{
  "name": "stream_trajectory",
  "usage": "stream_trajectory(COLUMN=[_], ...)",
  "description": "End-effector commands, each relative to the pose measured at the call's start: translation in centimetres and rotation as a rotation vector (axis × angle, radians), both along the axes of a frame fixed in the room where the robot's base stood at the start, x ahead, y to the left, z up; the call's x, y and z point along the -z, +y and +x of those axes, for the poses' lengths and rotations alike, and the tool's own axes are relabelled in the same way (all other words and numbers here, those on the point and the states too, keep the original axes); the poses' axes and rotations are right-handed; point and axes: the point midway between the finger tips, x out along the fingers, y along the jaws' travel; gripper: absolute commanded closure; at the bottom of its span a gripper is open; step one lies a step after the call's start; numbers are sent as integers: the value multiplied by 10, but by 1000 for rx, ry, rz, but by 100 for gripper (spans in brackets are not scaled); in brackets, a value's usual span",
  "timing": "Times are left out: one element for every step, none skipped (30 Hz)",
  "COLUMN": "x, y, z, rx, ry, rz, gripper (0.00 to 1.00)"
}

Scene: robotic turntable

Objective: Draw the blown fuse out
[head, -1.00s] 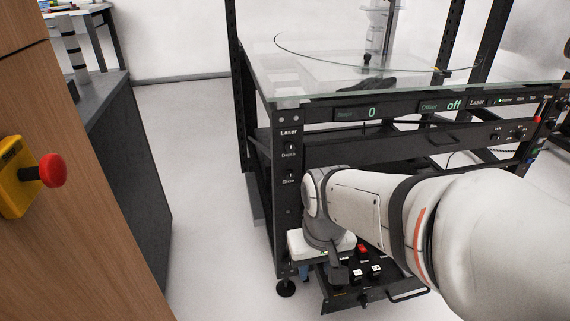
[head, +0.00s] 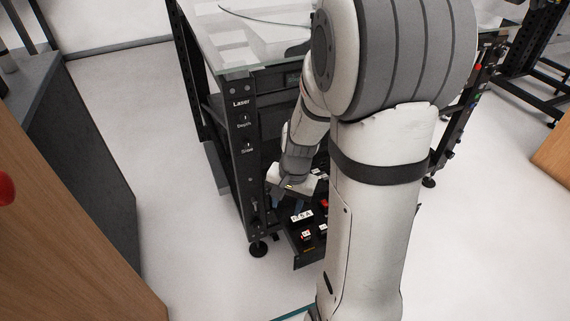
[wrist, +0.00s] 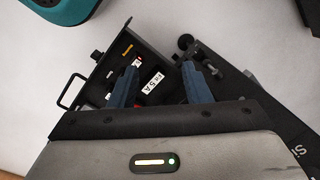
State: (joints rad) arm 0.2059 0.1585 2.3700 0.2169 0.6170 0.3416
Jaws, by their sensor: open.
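An open black drawer (head: 297,256) holds several small red and white pieces, which look like fuses. One red and white piece (head: 306,236) sits near its front, and a white label strip (head: 301,217) lies behind it. In the wrist view the drawer (wrist: 121,59) is under my gripper (wrist: 160,70), whose two blue fingers are apart and empty. A white label reading "5 A" (wrist: 149,87) shows between the fingers. I cannot tell which fuse is blown.
The drawer's handle (wrist: 70,91) sticks out at its front. The black turntable frame (head: 240,165) with a glass top (head: 230,58) stands over the drawer. A grey-topped wooden cabinet (head: 60,235) is at the left. The floor between them is clear.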

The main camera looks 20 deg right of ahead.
Motion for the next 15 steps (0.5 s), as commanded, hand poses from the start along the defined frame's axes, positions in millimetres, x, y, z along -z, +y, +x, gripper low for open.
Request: stream_trajectory(x=[10, 18, 30, 39, 48, 59, 68, 76, 87, 94, 101, 109, 114, 118, 123], y=[-11, -17, -25, -31, -37, -45, -51, -56, -63, -67, -71, -76, -78, -81, -84], z=[7, 11, 16, 19, 21, 23, 25, 25, 25, 26, 25, 24, 24, 23, 23], rx=[92, 149, 226, 283, 340, 410, 460, 507, 567, 606, 643, 686, 712, 736, 763], ry=[25, 35, 48, 56, 66, 78, 87, 95, 106, 112, 119, 126, 131, 135, 138], rz=[14, 19, 27, 31, 35, 39, 41, 42, 43, 43, 43, 43, 43, 42, 40], gripper=[56, 56, 56, 56, 56, 56, 56, 56, 56, 56, 56, 56, 56, 56, 56])
